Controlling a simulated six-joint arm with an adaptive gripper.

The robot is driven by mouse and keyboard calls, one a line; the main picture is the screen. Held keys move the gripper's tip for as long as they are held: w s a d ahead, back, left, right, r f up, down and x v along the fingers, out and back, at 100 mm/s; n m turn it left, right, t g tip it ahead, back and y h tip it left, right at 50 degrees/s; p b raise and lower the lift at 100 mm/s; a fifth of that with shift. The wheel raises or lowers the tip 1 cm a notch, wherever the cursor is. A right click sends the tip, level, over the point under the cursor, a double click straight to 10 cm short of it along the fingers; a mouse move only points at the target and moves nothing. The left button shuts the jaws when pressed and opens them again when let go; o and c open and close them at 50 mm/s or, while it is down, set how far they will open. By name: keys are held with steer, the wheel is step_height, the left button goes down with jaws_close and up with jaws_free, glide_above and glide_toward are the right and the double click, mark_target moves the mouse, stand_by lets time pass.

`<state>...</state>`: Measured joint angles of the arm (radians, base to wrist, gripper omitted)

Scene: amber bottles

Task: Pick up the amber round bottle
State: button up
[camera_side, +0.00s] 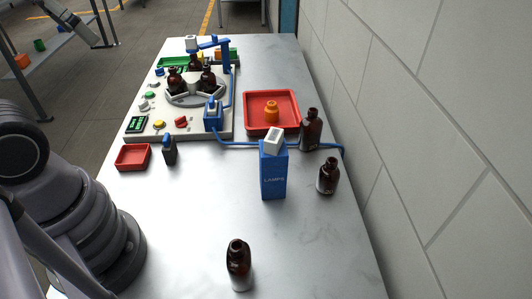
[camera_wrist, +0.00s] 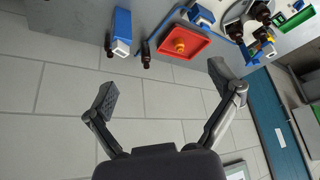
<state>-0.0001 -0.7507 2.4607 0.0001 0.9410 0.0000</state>
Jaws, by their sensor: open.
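Several amber bottles with dark necks stand upright on the table. One amber bottle (camera_side: 238,270) is alone at the front, one (camera_side: 328,178) is right of the blue carton, and a taller one (camera_side: 310,135) is by the red tray. More amber bottles (camera_side: 208,80) are on the white station at the back. I cannot tell which one is the round bottle meant. My gripper (camera_wrist: 163,84) is open and empty in the wrist view, its fingers wide apart against the wall. An amber bottle (camera_wrist: 146,58) shows beyond it, apart from the fingers. The side view does not show my gripper.
The blue carton (camera_side: 273,178) stands mid-table. A red tray (camera_side: 293,98) behind it holds an orange object (camera_side: 271,111). The wall (camera_side: 440,120) borders the right edge. The front table is mostly clear.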

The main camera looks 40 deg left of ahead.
steer(key=w+a+r+m+g+y, duration=0.1)
steer(key=w+a+r+m+y, duration=0.3)
steer(key=w+m, duration=0.3)
steer(key=m+t, duration=1.2)
steer(key=m, duration=1.4)
glide_above(324, 184)
steer(key=s+a, duration=0.1)
steer(key=s, duration=0.4)
steer(key=shift+m+t+h, duration=0.3)
steer(key=shift+m+t, duration=0.2)
steer(key=f, duration=1.4)
steer(key=d+f, duration=0.1)
steer(key=f, duration=1.4)
steer(key=d+f, duration=0.1)
steer(key=f, duration=1.4)
steer(key=shift+w, duration=0.15)
steer(key=shift+w+a+f, duration=0.1)
steer(key=shift+w+f, duration=0.15)
steer(key=shift+f, duration=0.05)
steer(key=w, duration=0.3)
steer(key=w+a, duration=0.1)
steer(key=w, duration=0.3)
steer(key=shift+a+r, duration=0.1)
steer(key=shift+a, duration=0.05)
